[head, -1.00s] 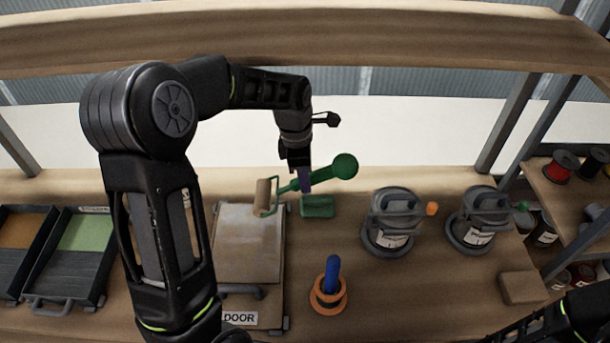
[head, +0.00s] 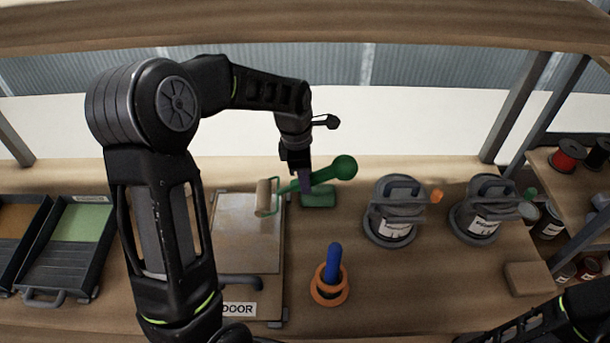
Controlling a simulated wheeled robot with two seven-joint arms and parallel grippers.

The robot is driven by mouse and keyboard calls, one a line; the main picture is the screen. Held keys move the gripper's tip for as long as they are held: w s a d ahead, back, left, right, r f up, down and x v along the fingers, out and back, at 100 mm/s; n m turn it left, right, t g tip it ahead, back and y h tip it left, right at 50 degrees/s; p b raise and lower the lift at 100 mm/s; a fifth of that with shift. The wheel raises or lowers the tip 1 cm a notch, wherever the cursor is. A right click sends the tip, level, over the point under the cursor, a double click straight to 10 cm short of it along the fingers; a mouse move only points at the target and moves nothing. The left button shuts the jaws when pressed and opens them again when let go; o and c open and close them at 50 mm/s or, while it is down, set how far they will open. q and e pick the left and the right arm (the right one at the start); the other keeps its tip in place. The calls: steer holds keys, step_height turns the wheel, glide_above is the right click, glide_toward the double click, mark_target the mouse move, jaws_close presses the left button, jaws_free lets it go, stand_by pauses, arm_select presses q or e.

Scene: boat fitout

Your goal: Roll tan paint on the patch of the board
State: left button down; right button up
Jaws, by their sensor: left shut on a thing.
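My left gripper (head: 304,183) is shut on the green handle of a paint roller (head: 265,198). The roller's tan sleeve is at the left end of the tool, over the upper right part of the board (head: 247,247). I cannot tell whether the sleeve touches the board. The handle's round green end points up and right. The board has a pale, greyish face and a label reading DOOR at its front. My left arm hides its left side. Two trays stand at the left, one with green paint (head: 83,222) and one with tan-brown paint (head: 20,219). My right gripper is not in view.
A green block-like rest (head: 319,196) lies just right of the roller. An orange ring stand with a blue handle (head: 331,277) is right of the board. Two grey cans (head: 392,212) (head: 484,209) and a brown block (head: 527,279) stand further right. A shelf beam (head: 300,25) crosses above.

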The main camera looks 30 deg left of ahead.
arm_select(q)
steer(key=shift+f+b, duration=0.45)
steer(key=shift+f, duration=0.5)
steer(key=shift+f+b, duration=0.7)
steer(key=shift+f, duration=0.3)
steer(key=shift+d, duration=0.1)
steer(key=shift+w+d+r, duration=0.1)
steer(key=shift+w+d, duration=0.2)
steer(key=shift+d, duration=0.2)
steer(key=shift+w+d, duration=0.25)
steer(key=shift+d, duration=0.2)
steer(key=shift+s+a, duration=0.3)
steer(key=shift+a, duration=0.25)
steer(key=shift+s+a, duration=0.25)
steer(key=shift+a, duration=0.25)
